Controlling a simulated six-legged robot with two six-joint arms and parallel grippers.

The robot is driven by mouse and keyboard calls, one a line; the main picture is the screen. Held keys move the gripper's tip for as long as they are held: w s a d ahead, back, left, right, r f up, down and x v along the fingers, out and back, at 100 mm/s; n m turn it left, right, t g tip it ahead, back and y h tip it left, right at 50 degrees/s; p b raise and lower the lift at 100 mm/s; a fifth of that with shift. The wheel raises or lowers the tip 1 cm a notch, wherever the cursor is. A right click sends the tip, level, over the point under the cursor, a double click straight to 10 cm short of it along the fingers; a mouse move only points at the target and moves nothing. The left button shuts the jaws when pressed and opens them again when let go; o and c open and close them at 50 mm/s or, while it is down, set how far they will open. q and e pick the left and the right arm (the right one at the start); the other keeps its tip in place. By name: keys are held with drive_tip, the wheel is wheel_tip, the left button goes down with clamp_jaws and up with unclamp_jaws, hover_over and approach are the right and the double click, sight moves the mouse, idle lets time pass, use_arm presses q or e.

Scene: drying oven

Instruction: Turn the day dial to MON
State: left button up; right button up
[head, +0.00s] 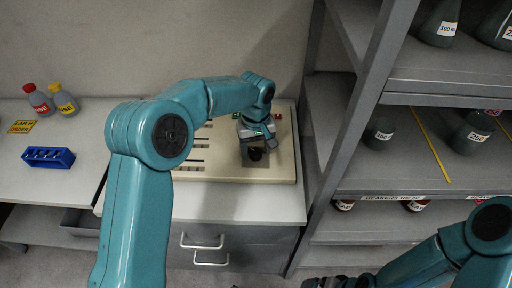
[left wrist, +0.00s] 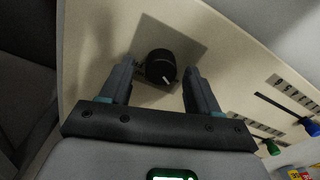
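The day dial is a black round knob (left wrist: 161,66) with a white pointer mark, set on a grey square plate (left wrist: 178,38) of a beige panel. In the head view the knob (head: 255,153) shows just below my left gripper (head: 257,143). In the left wrist view my left gripper (left wrist: 160,88) is open, with one finger on each side of the knob and visible gaps between. Whether the fingertips reach down to the plate is unclear. The day labels around the knob cannot be read.
The beige panel (head: 225,172) lies on a counter with drawers. It has slots with green (left wrist: 308,126) and red sliders. Two wash bottles (head: 64,100) and a blue rack (head: 48,157) stand at left. A grey shelf post (head: 352,125) and flask shelves rise close at right.

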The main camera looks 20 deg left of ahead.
sight(256, 151)
use_arm(q)
drive_tip(key=shift+s, duration=0.1)
drive_tip(key=shift+d+r, duration=0.1)
drive_tip(key=shift+r, duration=0.25)
wheel_tip(256, 151, up, 16)
drive_tip(key=shift+f+p, duration=0.15)
drive_tip(key=shift+p, duration=0.3)
